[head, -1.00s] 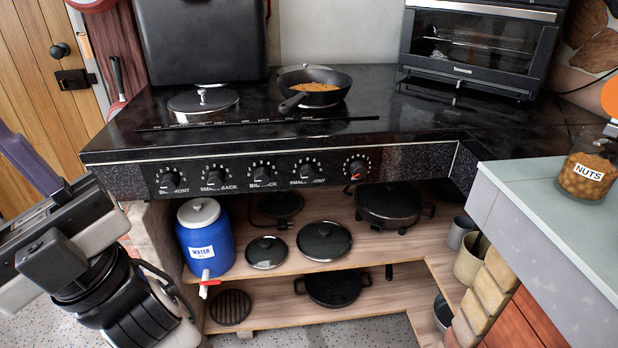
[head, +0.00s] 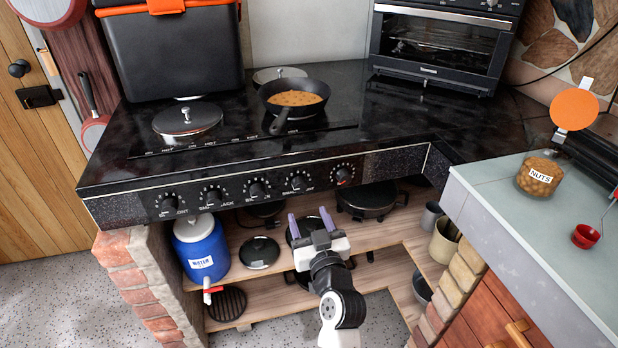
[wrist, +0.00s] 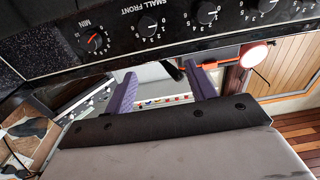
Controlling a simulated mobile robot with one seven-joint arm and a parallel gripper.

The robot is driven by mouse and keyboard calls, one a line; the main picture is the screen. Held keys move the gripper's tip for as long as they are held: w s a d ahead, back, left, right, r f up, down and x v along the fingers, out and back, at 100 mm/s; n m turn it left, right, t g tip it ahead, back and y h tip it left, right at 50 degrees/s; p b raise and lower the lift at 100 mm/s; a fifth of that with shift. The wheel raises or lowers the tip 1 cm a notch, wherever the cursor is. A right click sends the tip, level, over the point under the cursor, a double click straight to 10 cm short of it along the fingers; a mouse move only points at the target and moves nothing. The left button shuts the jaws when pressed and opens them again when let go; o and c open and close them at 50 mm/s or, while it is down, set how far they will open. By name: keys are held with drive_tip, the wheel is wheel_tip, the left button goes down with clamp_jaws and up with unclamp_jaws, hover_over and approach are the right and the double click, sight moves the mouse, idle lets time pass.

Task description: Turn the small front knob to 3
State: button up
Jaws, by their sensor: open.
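The small front knob (head: 298,183) is a black knob with white dial marks, fourth from the left on the stove's dark front panel. In the wrist view the knob (wrist: 148,29) shows beside its "SMALL FRONT" label, just beyond the fingertips. Its pointer setting is too small to read surely. My gripper (head: 310,222) is in front of the panel, below this knob and apart from it. Its two purple fingers are spread and empty; they also show in the wrist view (wrist: 160,72).
A red-pointer timer knob (head: 344,175) is to the right, and the big back knob (head: 257,189) to the left. A pan of food (head: 295,97) stands on the black cooktop (head: 230,147). Shelves with pans and a blue water container (head: 203,249) lie below. A grey counter (head: 520,240) juts out at right.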

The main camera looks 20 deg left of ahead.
sight(301, 187)
drive_tip(key=shift+g+h, duration=0.3)
drive_tip(key=shift+h, duration=0.1)
drive_tip(key=p+x, duration=0.1)
drive_tip(key=x, duration=0.3)
drive_tip(key=f+p+x, duration=0.1)
drive_tip(key=x, duration=0.3)
drive_tip(key=d+f+p+x, duration=0.1)
drive_tip(key=p+x, duration=0.1)
drive_tip(key=x, duration=0.2)
drive_tip(key=shift+w, duration=0.7)
drive_tip(key=c, duration=1)
